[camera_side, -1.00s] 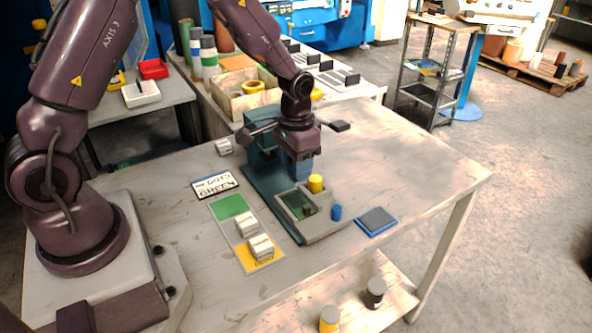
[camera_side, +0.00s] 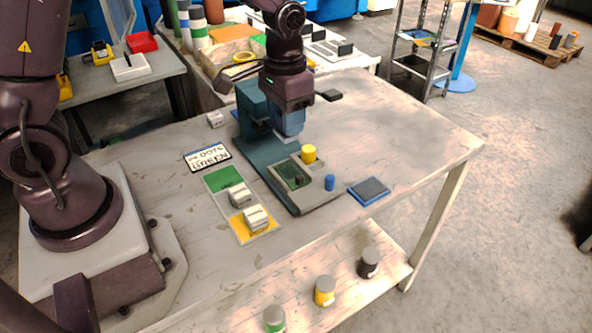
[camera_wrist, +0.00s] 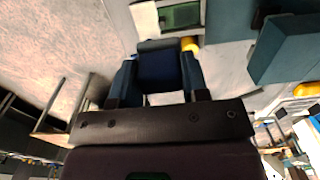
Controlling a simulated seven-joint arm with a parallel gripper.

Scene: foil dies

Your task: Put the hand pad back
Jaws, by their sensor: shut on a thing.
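My gripper (camera_side: 290,122) hangs over the teal press (camera_side: 262,150), above its low bed. In the wrist view its two blue fingers (camera_wrist: 160,68) are shut on a dark blue block with a grey edge (camera_wrist: 158,46), which looks like the hand pad. The side view does not separate this block clearly from the fingers. The press bed (camera_side: 322,193) has a dark green recess and lies below my gripper. A flat blue-edged square with a grey top (camera_side: 369,190) lies on the table right of the bed.
A yellow cylinder (camera_side: 308,153) and a small blue cylinder (camera_side: 329,183) stand by the bed. Two pale blocks (camera_side: 256,217) sit on the coloured card (camera_side: 218,181), beside a lettered plate (camera_side: 207,157). The table's right part is clear.

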